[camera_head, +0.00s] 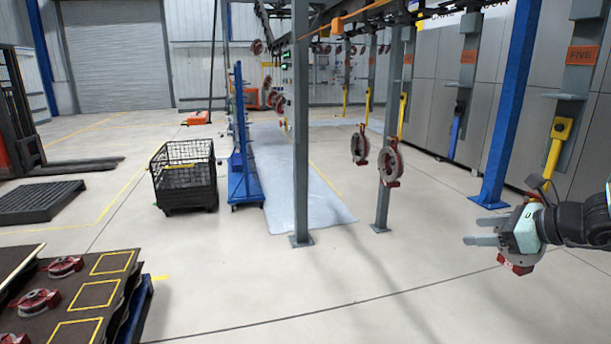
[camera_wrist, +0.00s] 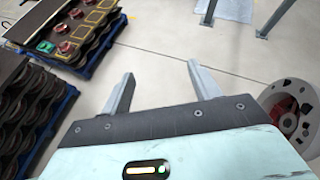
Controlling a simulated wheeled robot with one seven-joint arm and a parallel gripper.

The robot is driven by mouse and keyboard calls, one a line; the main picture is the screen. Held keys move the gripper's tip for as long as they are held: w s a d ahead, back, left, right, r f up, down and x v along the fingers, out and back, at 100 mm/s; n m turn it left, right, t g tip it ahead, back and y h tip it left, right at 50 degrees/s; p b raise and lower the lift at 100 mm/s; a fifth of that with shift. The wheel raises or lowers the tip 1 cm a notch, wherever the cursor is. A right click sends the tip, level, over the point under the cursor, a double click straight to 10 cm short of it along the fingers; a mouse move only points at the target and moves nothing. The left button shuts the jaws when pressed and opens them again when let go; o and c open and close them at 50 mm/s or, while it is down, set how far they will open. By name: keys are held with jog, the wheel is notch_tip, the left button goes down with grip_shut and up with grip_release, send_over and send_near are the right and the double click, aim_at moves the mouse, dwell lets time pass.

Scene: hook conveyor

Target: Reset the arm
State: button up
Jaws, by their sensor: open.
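My gripper (camera_head: 480,231) is at the right in the head view, its fingers pointing left over open floor. In the wrist view its two fingers (camera_wrist: 160,74) stand apart with only floor between them. A grey and red round part (camera_wrist: 296,106) is just right of the gripper in the wrist view. In the head view only a red bit of a part (camera_head: 517,265) shows below the gripper, and the rest is hidden behind it. Two more round parts, one nearer (camera_head: 390,163) and one farther (camera_head: 359,146), hang from the overhead conveyor (camera_head: 350,18).
A dark table (camera_head: 120,262) with red parts and yellow squares is at lower left, also in the wrist view (camera_wrist: 105,42). A grey post (camera_head: 301,150) and a blue post (camera_head: 509,110) stand on the floor. A black mesh crate (camera_head: 185,185) is left of centre. The middle floor is clear.

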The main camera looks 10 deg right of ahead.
jog(key=s+a+n+g+y, duration=0.1)
jog(key=s+a+n+g, duration=0.6)
jog(key=a, duration=0.5)
jog(key=s+a+n+g+y, duration=0.1)
jog(key=s+a+n+g, duration=0.2)
jog(key=s+a+n, duration=0.55)
jog(key=s+a+f+n+h, duration=0.1)
jog(key=s+a+n+h, duration=0.6)
jog(key=s+n, duration=0.5)
jog(key=a+n, duration=0.2)
jog(key=n, duration=0.6)
jog(key=shift+a+f+g+h, duration=0.15)
jog(key=shift+f+g+h, duration=0.15)
jog(key=shift+f+h, duration=0.1)
